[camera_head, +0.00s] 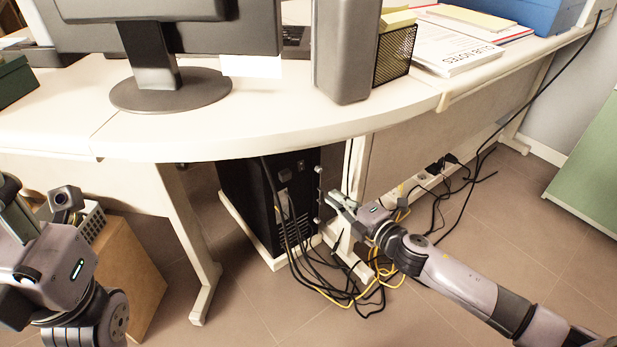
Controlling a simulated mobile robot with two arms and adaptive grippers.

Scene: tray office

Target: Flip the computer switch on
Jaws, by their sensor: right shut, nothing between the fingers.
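The black computer tower (243,200) stands under the desk with its cabled side facing me. A light patch and small fittings show on the upper part of that side, but I cannot make out the switch or its position. My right gripper (335,203) reaches in from the right, just right of the tower's edge. Its fingers are shut with nothing between them. I cannot tell whether the fingertips touch anything. My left gripper (14,205) is at the lower left, far from the tower and partly cut off by the frame, so its fingers are unclear.
Black and yellow cables (345,290) hang from the tower and tangle on the floor below my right gripper. The white desk (250,128) overhangs the tower, with desk legs on both sides. A cardboard box (135,265) stands at left.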

